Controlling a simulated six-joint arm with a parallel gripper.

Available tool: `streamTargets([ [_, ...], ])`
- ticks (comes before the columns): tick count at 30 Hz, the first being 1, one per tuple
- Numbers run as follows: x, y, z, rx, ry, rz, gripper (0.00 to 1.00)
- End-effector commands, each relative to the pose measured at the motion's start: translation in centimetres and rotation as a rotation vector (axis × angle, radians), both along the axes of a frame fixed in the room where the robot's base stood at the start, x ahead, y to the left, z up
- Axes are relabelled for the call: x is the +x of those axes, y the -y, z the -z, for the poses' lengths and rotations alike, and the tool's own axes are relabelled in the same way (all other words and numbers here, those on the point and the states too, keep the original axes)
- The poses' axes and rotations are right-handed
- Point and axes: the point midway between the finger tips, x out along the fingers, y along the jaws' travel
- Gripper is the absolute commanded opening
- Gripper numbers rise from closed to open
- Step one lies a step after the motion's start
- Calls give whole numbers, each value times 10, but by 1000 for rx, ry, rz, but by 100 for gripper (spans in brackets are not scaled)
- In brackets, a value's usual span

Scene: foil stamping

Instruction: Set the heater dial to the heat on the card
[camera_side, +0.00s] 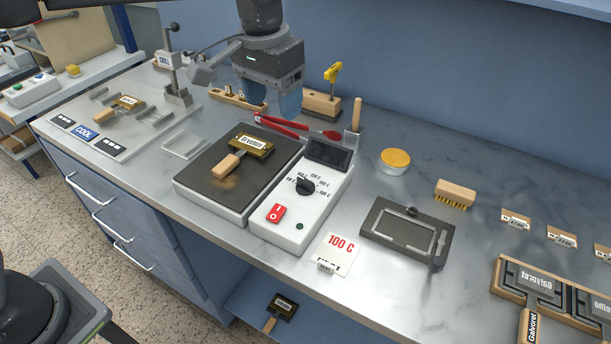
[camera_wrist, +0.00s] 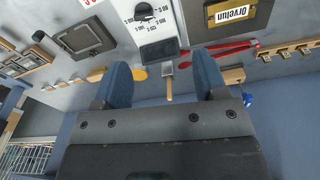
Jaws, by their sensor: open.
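The heater control box (camera_side: 282,224) is white, with a black dial (camera_side: 305,186) ringed by heat marks, a dark display (camera_side: 328,154) and a red switch (camera_side: 275,213). The dial's exact setting is too small to read. The card (camera_side: 335,252) in front of the box reads "100 C". In the wrist view the dial (camera_wrist: 144,10) is at the top edge, upside down, with the display (camera_wrist: 159,50) below it. My gripper (camera_side: 279,103) is open and empty, above and behind the box. Its blue fingers (camera_wrist: 164,80) are spread apart in the wrist view, touching nothing.
A hot plate (camera_side: 205,185) with a stamp labelled "Orvelun" (camera_side: 250,146) adjoins the box on the left. A yellow-lidded tin (camera_side: 394,161), brush (camera_side: 455,194) and dark frame (camera_side: 405,233) lie to the right.

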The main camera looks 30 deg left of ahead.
Motion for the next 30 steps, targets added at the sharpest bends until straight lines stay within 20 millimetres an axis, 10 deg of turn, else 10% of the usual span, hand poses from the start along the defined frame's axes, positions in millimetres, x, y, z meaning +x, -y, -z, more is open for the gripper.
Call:
streamTargets([
  [9, 25, 43, 34, 27, -70, 27, 66],
  [30, 25, 42, 149, 27, -70, 25, 66],
])
